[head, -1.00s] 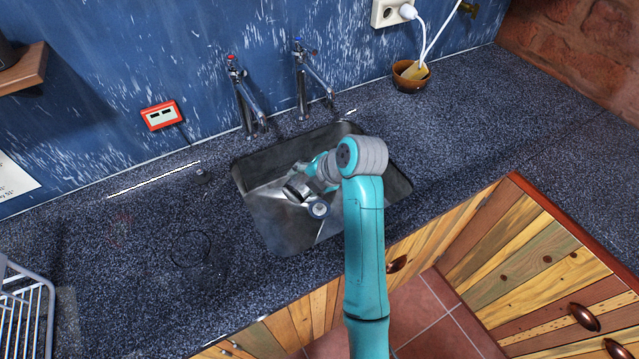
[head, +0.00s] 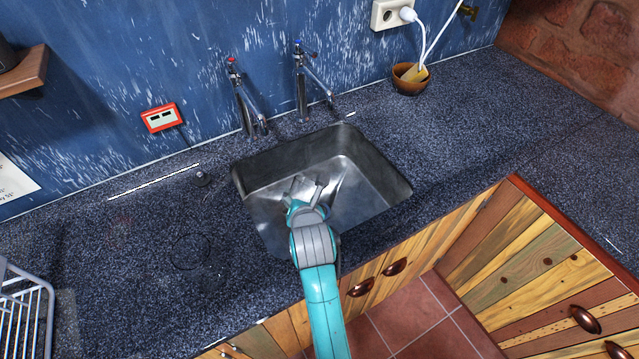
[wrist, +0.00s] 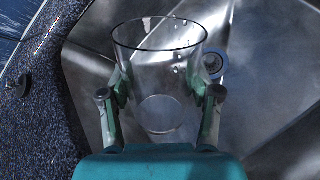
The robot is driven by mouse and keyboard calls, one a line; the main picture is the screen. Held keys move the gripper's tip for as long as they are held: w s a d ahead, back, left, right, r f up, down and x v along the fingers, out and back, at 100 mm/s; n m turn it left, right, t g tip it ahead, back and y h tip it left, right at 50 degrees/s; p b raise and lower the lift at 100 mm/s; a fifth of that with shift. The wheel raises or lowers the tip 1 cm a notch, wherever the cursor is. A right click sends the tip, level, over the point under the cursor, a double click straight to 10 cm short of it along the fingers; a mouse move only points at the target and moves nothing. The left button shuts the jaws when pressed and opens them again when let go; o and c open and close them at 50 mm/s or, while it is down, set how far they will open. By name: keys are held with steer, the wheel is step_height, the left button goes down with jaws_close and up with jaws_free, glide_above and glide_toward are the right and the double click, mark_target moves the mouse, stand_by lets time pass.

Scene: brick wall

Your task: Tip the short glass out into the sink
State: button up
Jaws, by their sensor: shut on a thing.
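The short glass (wrist: 160,70) is clear and shows in the wrist view between the two fingers of my gripper (wrist: 160,100), which is shut on it. I see no liquid in the glass; its round rim faces the top of the wrist view. In the head view my gripper (head: 304,188) is over the left part of the metal sink (head: 372,180), and the glass cannot be made out clearly there. In the wrist view the sink's metal floor (wrist: 265,75) lies behind the glass, with the drain (wrist: 214,62) just right of it.
Two taps (head: 243,100) (head: 305,80) stand at the back of the sink. A brown bowl (head: 409,80) is at the back right, a wire rack (head: 28,310) at the front left. The dark speckled counter (head: 130,240) is mostly clear left and right of the sink.

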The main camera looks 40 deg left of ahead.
mark_target(293, 195)
steer(key=shift+s+r+t, duration=0.2)
steer(key=shift+t, duration=0.1)
steer(key=shift+s+r+n+t+y, duration=0.3)
steer(key=shift+s+n+t+y, duration=0.1)
steer(key=shift+s+n+t, duration=0.2)
steer(key=r, duration=0.1)
steer(key=r+t, duration=0.1)
steer(key=s+r+b, duration=0.1)
steer(key=shift+r+n+t+y, duration=0.3)
steer(key=shift+r+n+t, duration=0.05)
steer(key=shift+n+t, duration=0.05)
steer(key=shift+s+r+n+t+y, duration=0.3)
steer(key=shift+s+r+n+t, duration=0.1)
steer(key=shift+s+n+t, duration=0.15)
steer(key=shift+s+r+n+t+y, duration=0.3)
steer(key=shift+r+t, duration=0.15)
steer(key=shift+r, duration=0.2)
steer(key=shift+s+r+n+t+y, duration=0.25)
steer(key=shift+r+t, duration=0.15)
steer(key=shift+r, duration=0.2)
